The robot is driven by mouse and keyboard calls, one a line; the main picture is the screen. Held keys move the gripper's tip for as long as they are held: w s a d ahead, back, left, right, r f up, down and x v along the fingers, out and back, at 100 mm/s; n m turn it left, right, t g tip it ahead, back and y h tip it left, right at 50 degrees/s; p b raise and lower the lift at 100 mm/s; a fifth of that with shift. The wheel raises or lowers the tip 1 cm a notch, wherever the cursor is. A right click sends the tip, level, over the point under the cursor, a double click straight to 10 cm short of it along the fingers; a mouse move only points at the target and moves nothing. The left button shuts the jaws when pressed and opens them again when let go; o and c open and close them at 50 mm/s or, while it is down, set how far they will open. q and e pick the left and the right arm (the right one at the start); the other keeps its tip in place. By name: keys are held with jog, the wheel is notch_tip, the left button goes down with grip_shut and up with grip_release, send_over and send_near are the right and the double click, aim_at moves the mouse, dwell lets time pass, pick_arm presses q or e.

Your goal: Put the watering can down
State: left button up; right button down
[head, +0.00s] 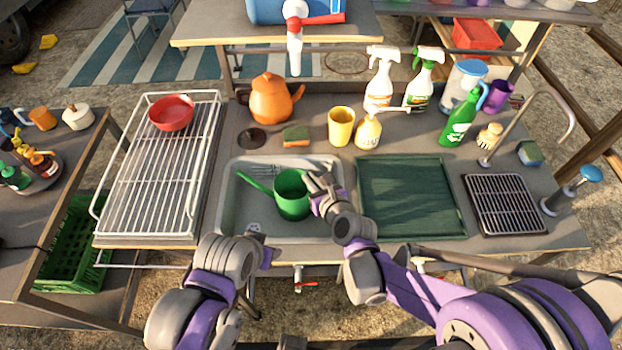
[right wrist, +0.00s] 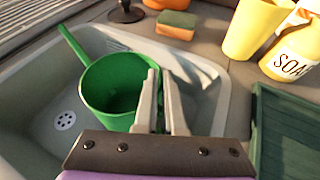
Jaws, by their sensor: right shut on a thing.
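The green watering can (head: 291,196), with a long thin spout pointing up to the left, is inside the grey sink basin (head: 240,205). My right gripper (head: 318,187) is at the can's right side. In the right wrist view the two fingers (right wrist: 160,103) are shut on the wall of the watering can (right wrist: 104,92), one finger inside the rim and one outside. The can looks upright; I cannot tell whether its base touches the basin floor. My left gripper (head: 264,254) is low at the basin's front edge, seen from behind, and its fingers are not clear.
A green ribbed tray (head: 410,197) lies right of the basin and a white wire rack (head: 160,180) left. Behind stand an orange teapot (head: 270,98), a sponge (head: 296,135), a yellow cup (head: 341,126) and a soap bottle (head: 368,132). A fork lies in the basin's back.

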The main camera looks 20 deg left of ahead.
jog(key=c, duration=1)
grip_release()
jog(key=shift+f, duration=0.1)
jog(key=shift+r, duration=0.25)
jog(key=p+v, duration=0.1)
jog(key=v, duration=1.1)
